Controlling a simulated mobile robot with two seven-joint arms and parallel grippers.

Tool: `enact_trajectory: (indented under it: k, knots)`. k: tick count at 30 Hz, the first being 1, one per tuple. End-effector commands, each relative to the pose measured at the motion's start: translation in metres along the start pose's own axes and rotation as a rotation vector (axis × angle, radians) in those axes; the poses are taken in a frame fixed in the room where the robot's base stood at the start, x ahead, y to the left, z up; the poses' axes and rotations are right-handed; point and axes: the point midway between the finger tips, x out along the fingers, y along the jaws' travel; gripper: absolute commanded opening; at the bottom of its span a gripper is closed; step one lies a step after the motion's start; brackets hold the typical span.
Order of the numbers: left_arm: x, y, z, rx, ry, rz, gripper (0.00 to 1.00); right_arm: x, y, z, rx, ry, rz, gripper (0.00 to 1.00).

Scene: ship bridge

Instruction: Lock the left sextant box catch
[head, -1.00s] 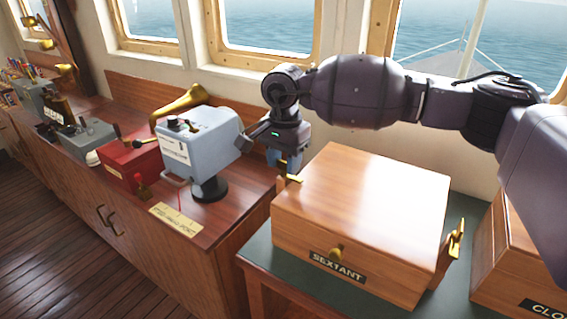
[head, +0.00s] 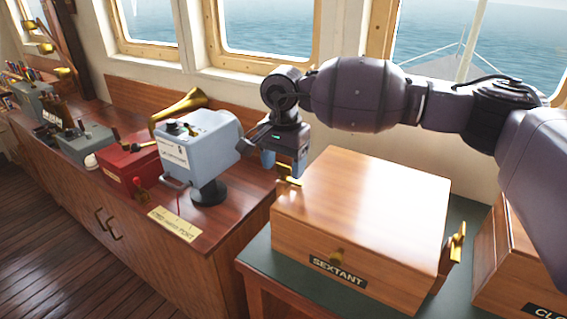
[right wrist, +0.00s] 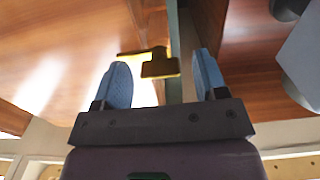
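The wooden sextant box (head: 365,210) is closed on a green-topped stand, with a SEXTANT label on its front. The left catch is a brass piece (head: 290,182) at its left side; in the right wrist view the brass catch (right wrist: 158,66) shows as a flat tab with a bar. A second brass catch (head: 455,248) stands on the right side. My right gripper (head: 283,168) is open above the left catch. In the right wrist view its blue fingers (right wrist: 164,75) are apart, one on each side of the tab, with no clear contact. My left gripper is not in view.
A wooden counter (head: 240,200) at left carries a grey-blue device (head: 200,148) with a brass horn, close to my right gripper, and a red box (head: 130,165). Another wooden box (head: 525,265) stands at right. A narrow gap separates counter and stand.

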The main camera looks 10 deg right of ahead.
Motion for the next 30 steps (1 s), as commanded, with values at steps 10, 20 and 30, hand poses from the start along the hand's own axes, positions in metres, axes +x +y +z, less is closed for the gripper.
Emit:
enact_trajectory:
  k: [10,20,30]
  knots:
    - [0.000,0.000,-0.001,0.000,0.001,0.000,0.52,-0.015,-0.001,-0.001,0.001,0.002,-0.002,0.66]
    - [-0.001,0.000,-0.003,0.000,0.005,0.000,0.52,-0.074,-0.001,0.000,0.001,0.002,-0.002,0.66]
    - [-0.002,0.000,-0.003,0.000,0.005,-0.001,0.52,-0.106,0.000,0.000,0.001,0.000,0.001,0.66]
